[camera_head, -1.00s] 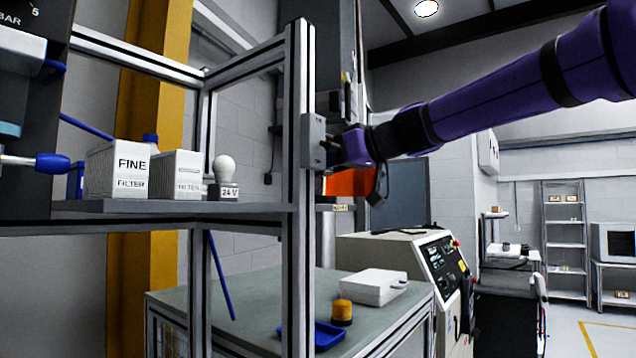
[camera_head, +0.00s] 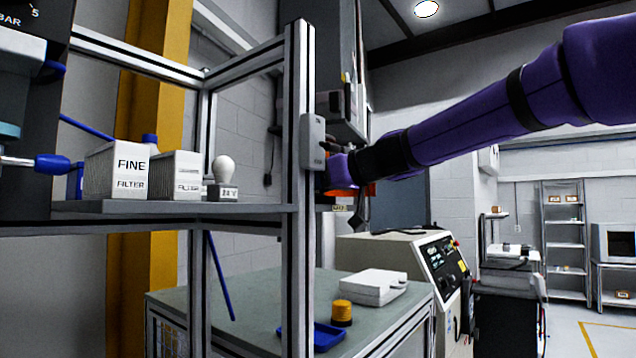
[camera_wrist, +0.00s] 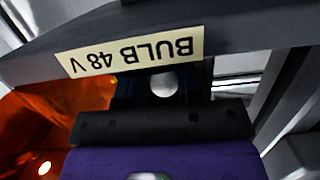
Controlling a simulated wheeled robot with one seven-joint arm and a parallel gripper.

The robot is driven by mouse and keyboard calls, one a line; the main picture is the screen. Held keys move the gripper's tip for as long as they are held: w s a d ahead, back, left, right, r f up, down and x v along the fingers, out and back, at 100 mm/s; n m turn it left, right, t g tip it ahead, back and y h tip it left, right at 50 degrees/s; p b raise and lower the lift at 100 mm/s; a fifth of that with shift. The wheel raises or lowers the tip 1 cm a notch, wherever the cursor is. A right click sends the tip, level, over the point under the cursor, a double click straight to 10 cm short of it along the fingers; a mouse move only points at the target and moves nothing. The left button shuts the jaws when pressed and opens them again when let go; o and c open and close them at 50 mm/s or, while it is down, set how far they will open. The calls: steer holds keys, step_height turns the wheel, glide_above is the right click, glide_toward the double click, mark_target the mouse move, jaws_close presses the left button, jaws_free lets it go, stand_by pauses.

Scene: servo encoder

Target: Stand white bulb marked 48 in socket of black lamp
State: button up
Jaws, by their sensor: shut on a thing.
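My gripper (camera_wrist: 163,92) is in the wrist view, its dark fingers shut on a small white rounded thing (camera_wrist: 163,84), which looks like the white bulb. Only a patch of it shows, and no marking is readable on it. Right beyond the fingers is a grey edge with a label (camera_wrist: 130,55) reading BULB 48 V, upside down in this view. In the head view my purple arm (camera_head: 440,140) reaches in from the right, and its end is hidden behind the rack post. I cannot make out the black lamp or its socket.
Another white bulb (camera_head: 223,170) stands on a small block on the rack shelf (camera_head: 150,208), beside two filter boxes (camera_head: 118,170). The upright post (camera_head: 300,150) stands close to my wrist. An orange surface (camera_wrist: 50,125) lies left of the gripper. Below, a bench (camera_head: 260,300) holds a white case.

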steer(key=o, duration=1)
steer(key=shift+r, duration=0.1)
steer(key=v, duration=1.2)
steer(key=shift+s+d, duration=0.1)
steer(key=s+d+f+m+g+h, duration=0.1)
steer(key=s+d+f+m+h, duration=0.2)
steer(key=s+d+f, duration=0.3)
steer(key=s+d+f+m+g+h, duration=0.2)
steer(key=s+d+f+m+h, duration=0.2)
steer(key=s+d+f, duration=0.3)
steer(key=s+d+f+m+g+h, duration=0.1)
steer(key=s+d+f+m+h, duration=0.2)
steer(key=s+f, duration=1.1)
steer(key=shift+d+f+h, duration=0.55)
steer(key=shift+d+f, duration=0.1)
steer(key=shift+d, duration=0.3)
steer(key=shift+d+f+h, duration=0.55)
steer(key=shift+d+f, duration=0.15)
steer(key=shift+d, duration=0.25)
